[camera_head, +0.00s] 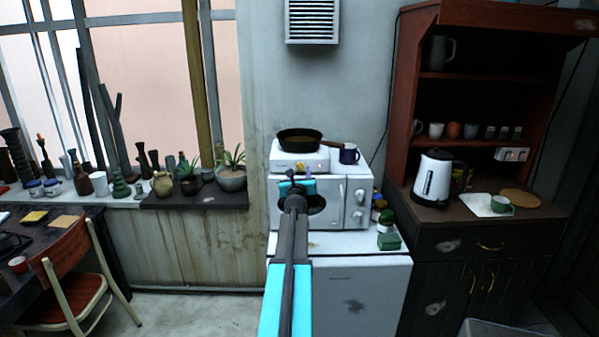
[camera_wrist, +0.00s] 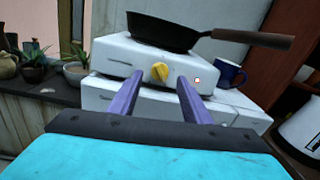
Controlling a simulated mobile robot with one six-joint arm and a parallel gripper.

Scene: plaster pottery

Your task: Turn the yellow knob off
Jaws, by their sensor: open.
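The yellow knob (camera_wrist: 159,72) is on the front of a white hot plate (camera_wrist: 112,55), ahead of and between my gripper's fingers in the wrist view. In the head view the hot plate (camera_head: 283,161) stands on a white oven, with the knob small near its front. My gripper (camera_wrist: 156,85) has two purple fingers spread apart with nothing between them. I cannot tell whether the fingertips touch the knob. In the head view my arm hides part of the oven front, and the gripper (camera_head: 297,177) is just below the hot plate's front.
A black frying pan (camera_wrist: 165,32) sits on the hot plate, its handle pointing right. A blue mug (camera_wrist: 229,74) stands right of the hot plate. A white oven (camera_head: 356,198) is below. Potted plants (camera_head: 231,178) line the left sill; a wooden cabinet (camera_head: 470,220) stands right.

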